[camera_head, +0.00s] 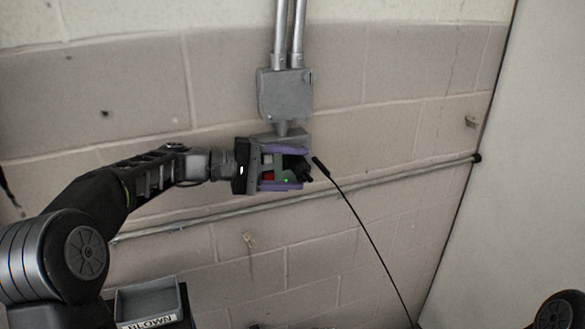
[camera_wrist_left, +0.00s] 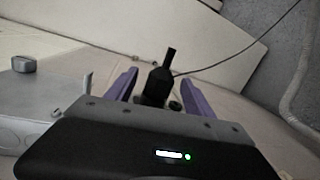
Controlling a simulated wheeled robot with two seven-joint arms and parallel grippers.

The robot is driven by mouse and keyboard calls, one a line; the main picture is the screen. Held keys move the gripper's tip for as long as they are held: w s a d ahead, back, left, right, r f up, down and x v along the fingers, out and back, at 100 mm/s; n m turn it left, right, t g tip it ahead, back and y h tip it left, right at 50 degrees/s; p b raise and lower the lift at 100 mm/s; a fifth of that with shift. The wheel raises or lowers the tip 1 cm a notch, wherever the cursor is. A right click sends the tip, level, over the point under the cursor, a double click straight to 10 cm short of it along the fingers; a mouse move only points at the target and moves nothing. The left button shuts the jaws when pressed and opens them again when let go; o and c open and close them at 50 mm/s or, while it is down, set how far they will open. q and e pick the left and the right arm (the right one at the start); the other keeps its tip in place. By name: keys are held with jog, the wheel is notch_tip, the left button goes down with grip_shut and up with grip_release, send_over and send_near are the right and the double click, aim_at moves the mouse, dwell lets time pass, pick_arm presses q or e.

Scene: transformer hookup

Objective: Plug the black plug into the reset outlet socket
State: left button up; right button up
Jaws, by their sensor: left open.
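My left gripper (camera_head: 298,168), with two purple fingers, is open in front of a grey outlet box (camera_head: 290,133) on the wall. The black plug (camera_head: 296,163) is between the fingers; it also shows in the left wrist view (camera_wrist_left: 158,82) between the spread fingers. Its thin black cable (camera_head: 367,231) hangs down to the lower right. A red spot and a green light show between the fingers. The gripper covers most of the outlet face, so I cannot tell whether the plug is seated in the reset socket. My right gripper is out of view.
A grey junction box (camera_head: 285,94) with two conduits sits above the outlet. A thin pipe (camera_head: 400,174) runs along the block wall to the right. A grey bin (camera_head: 148,302) with a partly readable label stands at lower left. A pale panel (camera_head: 520,150) bounds the right.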

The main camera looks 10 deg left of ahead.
pick_arm(q)
jog(key=b+v, duration=0.1)
jog(key=v, duration=0.7)
jog(key=shift+d+f, duration=0.1)
jog(key=shift+f, duration=0.05)
dwell(1.1)
